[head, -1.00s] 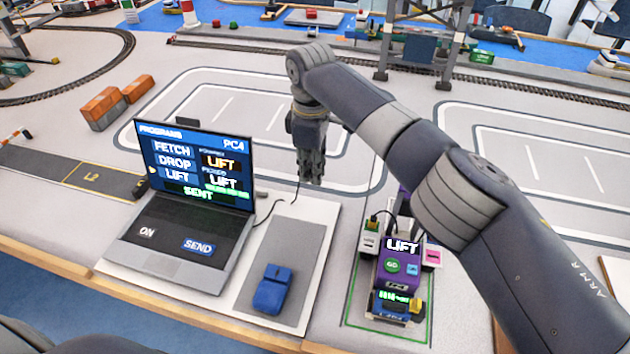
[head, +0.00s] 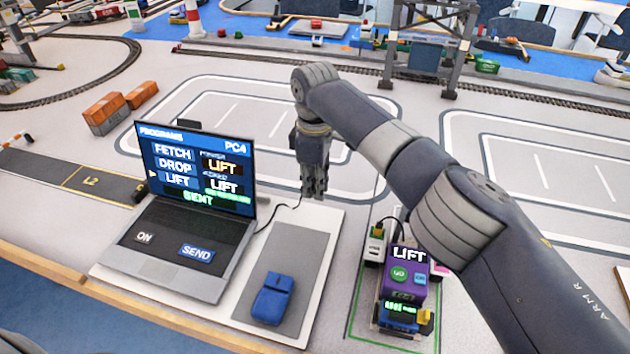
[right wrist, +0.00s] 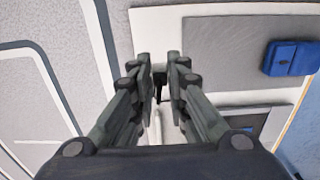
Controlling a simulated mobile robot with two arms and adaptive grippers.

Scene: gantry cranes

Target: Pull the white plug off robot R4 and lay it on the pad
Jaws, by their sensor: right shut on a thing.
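My right gripper (head: 314,192) hangs above the far edge of the white board beside the laptop. In the right wrist view its fingers (right wrist: 160,66) are closed around a small dark piece (right wrist: 159,78) with a black cord. I cannot make out a white plug body there. The small robot with the purple LIFT block (head: 405,275) stands right of the board, inside a green outline. A white box (head: 374,250) with a yellow plug (head: 377,231) is at its left. The grey pad (head: 297,262) lies on the white board. My left gripper is not in view.
A laptop (head: 168,240) reading PC4 and SENT stands to the left, with a black cord toward my right gripper. A blue mouse (head: 273,297) lies on the grey pad. Orange blocks (head: 105,110), tracks and a gantry (head: 425,60) stand farther back. The marked floor is clear.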

